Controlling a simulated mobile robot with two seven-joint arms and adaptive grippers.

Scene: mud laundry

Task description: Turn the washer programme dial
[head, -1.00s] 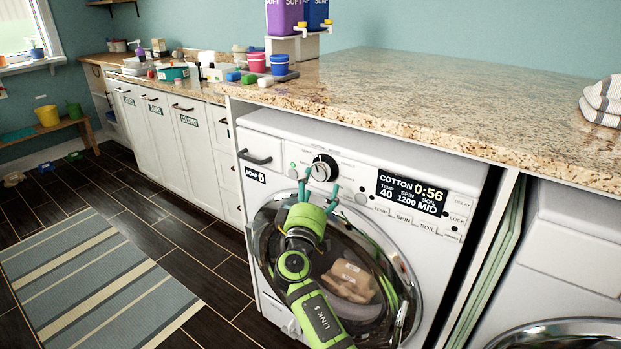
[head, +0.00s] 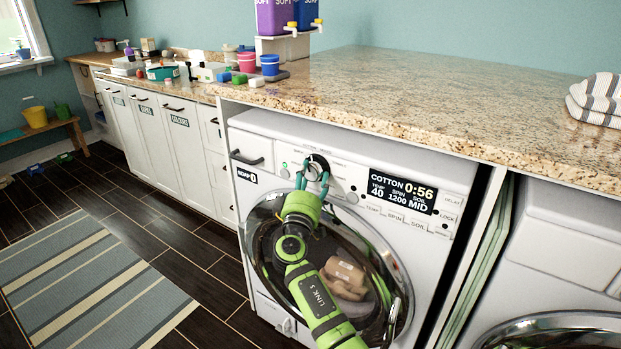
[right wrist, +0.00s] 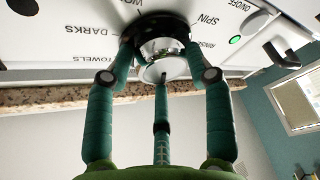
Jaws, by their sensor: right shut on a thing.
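The washer (head: 262,140) is white, with a round glass door and a control panel along its top. Its programme dial (head: 317,163) is a silver knob with a dark ring, left of the lit display (head: 402,191) reading COTTON 0:56. The dial also shows large in the right wrist view (right wrist: 163,50). My right gripper (head: 312,184), green with teal fingers, is at the dial. In the right wrist view its fingers (right wrist: 160,68) are shut around the dial, with a third finger below it. The fingers partly cover the dial in the head view. My left gripper is not in view.
A granite countertop (head: 420,90) overhangs the panel just above the dial. A second white machine (head: 570,235) stands to the right. Soap dispensers (head: 288,20) and cups stand on the counter. The striped rug (head: 90,275) and dark floor lie left.

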